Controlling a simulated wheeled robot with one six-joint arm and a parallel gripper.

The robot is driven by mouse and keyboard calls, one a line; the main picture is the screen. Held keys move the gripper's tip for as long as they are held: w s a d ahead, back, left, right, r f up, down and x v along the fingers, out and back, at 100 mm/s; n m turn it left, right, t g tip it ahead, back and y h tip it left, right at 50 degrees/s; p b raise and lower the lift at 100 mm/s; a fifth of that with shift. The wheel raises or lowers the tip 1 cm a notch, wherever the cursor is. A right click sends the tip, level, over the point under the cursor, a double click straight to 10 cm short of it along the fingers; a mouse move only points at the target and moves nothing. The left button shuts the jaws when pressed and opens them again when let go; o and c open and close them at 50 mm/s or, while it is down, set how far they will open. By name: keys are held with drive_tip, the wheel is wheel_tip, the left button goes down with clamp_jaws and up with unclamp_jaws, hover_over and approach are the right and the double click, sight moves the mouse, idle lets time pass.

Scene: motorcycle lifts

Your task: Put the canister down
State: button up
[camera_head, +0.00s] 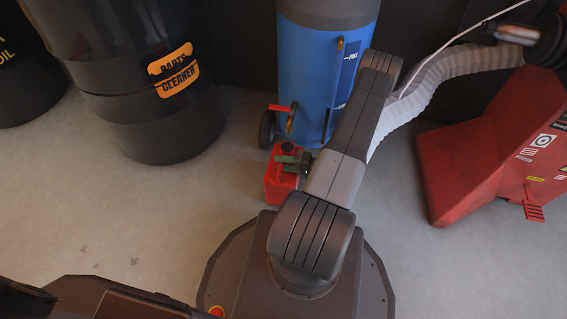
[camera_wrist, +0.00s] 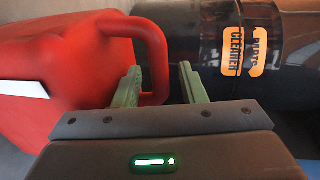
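The red canister (camera_head: 277,183) appears to stand on the grey floor in front of the blue tank; its base is partly hidden by my arm. In the wrist view the canister (camera_wrist: 65,70) fills the left side, with its looped handle (camera_wrist: 157,55) towards the middle. My gripper (camera_wrist: 160,84) has two green fingers, spread apart. One finger is inside the handle loop and the other is outside it, with visible gaps beside the handle bar. In the head view my gripper (camera_head: 289,158) is at the top of the canister.
A blue tank (camera_head: 308,80) with a wheel (camera_head: 267,129) stands just behind the canister. A black parts cleaner drum (camera_head: 165,120) is at the left. A red machine (camera_head: 480,150) with a pale hose (camera_head: 440,75) is at the right. Floor left of the canister is clear.

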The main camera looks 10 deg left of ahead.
drive_tip(key=shift+r, duration=0.1)
drive_tip(key=shift+d+r, duration=0.1)
drive_tip(key=shift+d, duration=0.05)
drive_tip(key=d+r+p, duration=0.2)
drive_tip(key=d+p, duration=0.1)
drive_tip(key=d, duration=0.8)
drive_tip(key=shift+s+d, duration=0.25)
drive_tip(key=shift+s, duration=0.1)
drive_tip(key=shift+c, duration=0.5)
idle(0.4)
